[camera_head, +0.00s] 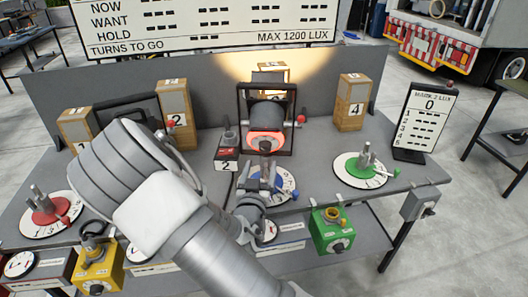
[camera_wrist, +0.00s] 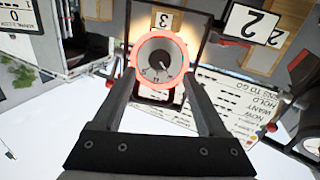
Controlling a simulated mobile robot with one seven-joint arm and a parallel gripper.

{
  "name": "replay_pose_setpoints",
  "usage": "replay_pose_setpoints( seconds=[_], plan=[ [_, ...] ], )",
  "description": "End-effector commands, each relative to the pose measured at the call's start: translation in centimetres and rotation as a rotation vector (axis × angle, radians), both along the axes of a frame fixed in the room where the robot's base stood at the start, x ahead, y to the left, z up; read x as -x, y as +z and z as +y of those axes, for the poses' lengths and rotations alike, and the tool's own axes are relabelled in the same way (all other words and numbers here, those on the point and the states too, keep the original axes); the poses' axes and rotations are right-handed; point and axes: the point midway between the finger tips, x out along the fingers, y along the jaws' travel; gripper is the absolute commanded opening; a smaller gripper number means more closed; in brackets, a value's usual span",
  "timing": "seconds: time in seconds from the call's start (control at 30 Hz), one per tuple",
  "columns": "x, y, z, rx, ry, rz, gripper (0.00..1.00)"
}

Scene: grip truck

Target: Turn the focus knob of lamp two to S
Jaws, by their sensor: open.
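The lamp (camera_head: 266,112) is a dark cylinder in a black frame at the table's middle, with a glowing red-orange ring at its front. A card marked 2 (camera_head: 227,165) stands at its left. In the wrist view the red-ringed round knob (camera_wrist: 160,62) faces me. My gripper (camera_head: 265,160) is open in front of the lamp. In the wrist view its fingers (camera_wrist: 162,58) lie on either side of the ring; I cannot tell whether they touch it.
Dials with upright handles stand at left (camera_head: 47,207), centre (camera_head: 287,187) and right (camera_head: 361,168). Wooden blocks marked 2 (camera_head: 177,118) and 4 (camera_head: 350,108) flank the lamp. A lux board (camera_head: 418,122) stands at the right. Yellow (camera_head: 98,268) and green (camera_head: 333,229) boxes sit lower in front.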

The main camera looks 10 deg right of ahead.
Motion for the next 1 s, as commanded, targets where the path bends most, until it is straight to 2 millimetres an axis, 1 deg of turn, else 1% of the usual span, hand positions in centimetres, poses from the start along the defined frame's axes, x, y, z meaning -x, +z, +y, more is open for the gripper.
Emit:
replay_pose_setpoints(
  seconds=[0.03,0.1,0.2,0.3,0.4,0.5,0.77,0.8,0.87,1.0],
  plan=[
    [-1.1,0.2,-0.5,0.002,-0.003,-0.003,0.76],
    [-2.4,0.2,-1.0,0.001,-0.002,-0.001,0.76],
    [-4.1,0.2,-1.6,0.001,-0.001,-0.001,0.76],
    [-5.3,0.1,-2.0,0.001,-0.002,-0.001,0.76],
    [-6.1,0.0,-2.2,0.001,0.0,0.0,0.76],
    [-6.5,0.0,-2.4,0.001,0.0,0.0,0.76],
    [-6.6,0.0,-2.4,0.001,0.0,0.0,0.76],
    [-6.6,0.0,-2.4,0.001,0.0,0.0,0.72],
    [-6.6,0.0,-2.4,0.0,0.0,0.0,0.61],
    [-6.6,0.0,-2.4,0.0,0.0,0.0,0.36]
  ],
)
